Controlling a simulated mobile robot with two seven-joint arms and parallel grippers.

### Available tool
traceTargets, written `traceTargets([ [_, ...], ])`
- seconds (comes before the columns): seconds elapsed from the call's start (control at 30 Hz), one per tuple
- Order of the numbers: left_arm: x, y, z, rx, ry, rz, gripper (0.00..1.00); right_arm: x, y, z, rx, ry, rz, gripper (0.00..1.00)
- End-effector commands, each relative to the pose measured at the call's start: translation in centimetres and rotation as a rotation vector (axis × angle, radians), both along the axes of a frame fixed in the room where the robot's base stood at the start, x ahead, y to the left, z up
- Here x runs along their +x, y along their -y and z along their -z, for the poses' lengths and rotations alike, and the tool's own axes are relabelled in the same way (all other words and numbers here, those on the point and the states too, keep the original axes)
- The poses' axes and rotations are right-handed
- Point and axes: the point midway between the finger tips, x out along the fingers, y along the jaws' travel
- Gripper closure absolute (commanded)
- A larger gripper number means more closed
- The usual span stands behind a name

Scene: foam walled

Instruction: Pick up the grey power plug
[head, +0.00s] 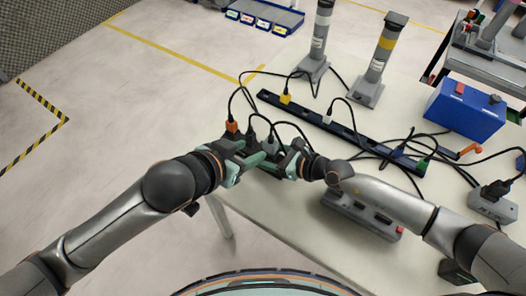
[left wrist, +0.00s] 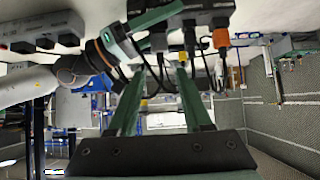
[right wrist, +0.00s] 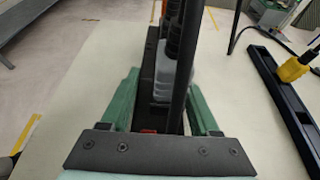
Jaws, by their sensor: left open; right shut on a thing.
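The grey power plug (head: 270,146) sits in a black power strip (head: 240,147) near the table's left edge, its black cable arching up. The right wrist view shows the plug (right wrist: 177,75) close up, behind a dark cable. My right gripper (head: 277,165) is shut on the power strip (right wrist: 148,78) at its right end, one finger along each side, beside the grey plug. My left gripper (head: 237,170) is open in front of the strip's left part. In the left wrist view its fingers (left wrist: 158,75) are apart, with cables beyond them. The left gripper does not visibly touch the plug.
An orange plug (head: 232,127) and a black plug (head: 250,134) stand in the same strip. A long dark rail (head: 318,120) holds a yellow plug (head: 285,99) and others. Loose cables cross the right side. A blue box (head: 465,110) and two posts stand farther back.

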Motion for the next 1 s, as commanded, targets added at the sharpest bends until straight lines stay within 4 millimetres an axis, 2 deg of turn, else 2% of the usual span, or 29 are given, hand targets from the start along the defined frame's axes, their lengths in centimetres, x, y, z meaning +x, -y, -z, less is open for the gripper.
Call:
traceTargets([
  [0.17, 0.6, 0.3, 0.2, 0.007, -0.025, -0.007, 0.51, 0.0, 0.0, 0.0, -0.001, -0.001, 0.0, 1.0],
  [0.37, 3.0, 1.7, 0.6, 0.053, -0.163, -0.039, 0.51, 0.0, 0.0, 0.0, -0.001, -0.001, 0.0, 1.0],
  [0.5, 4.6, 2.9, 0.1, 0.111, -0.297, -0.07, 0.51, 0.0, 0.0, 0.0, -0.001, -0.001, 0.0, 1.0],
  [0.73, 5.8, 4.3, -2.9, 0.235, -0.493, -0.122, 0.51, 0.0, 0.0, 0.0, -0.001, -0.001, 0.0, 1.0],
  [1.0, 5.4, 5.0, -7.0, 0.36, -0.638, -0.173, 0.51, 0.0, 0.0, 0.0, -0.001, -0.001, 0.0, 1.0],
])
